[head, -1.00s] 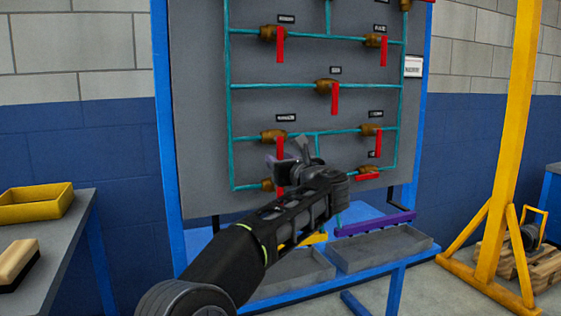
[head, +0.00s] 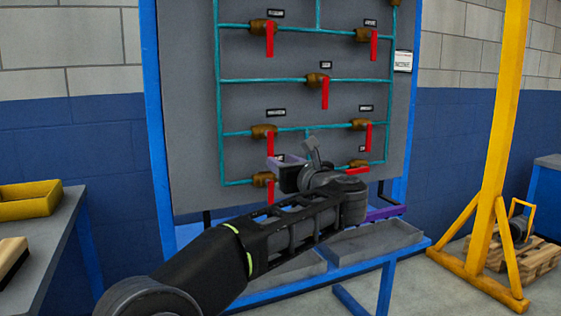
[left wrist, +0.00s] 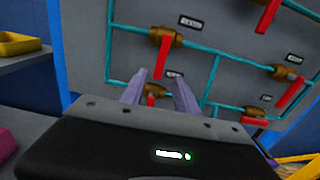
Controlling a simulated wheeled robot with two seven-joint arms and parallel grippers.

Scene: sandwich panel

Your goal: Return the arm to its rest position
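My left gripper (head: 300,165) is in front of the lower part of the grey valve panel (head: 190,120). Its two fingers are apart with nothing between them, as the left wrist view (left wrist: 158,92) also shows. The panel carries teal pipes and several brass valves with red handles. Most handles hang down, such as the middle one (head: 325,94). The lower right handle (head: 357,170) lies level. The lower left valve (head: 262,180) is close behind the gripper. I cannot tell whether the gripper touches the panel. My right gripper is not in view.
Grey trays (head: 375,243) sit on the blue frame's shelf below the panel, partly behind my arm. A purple bar (head: 386,213) is above them. A side table (head: 45,247) with a yellow bin (head: 28,204) stands left. A yellow post (head: 497,130) stands right.

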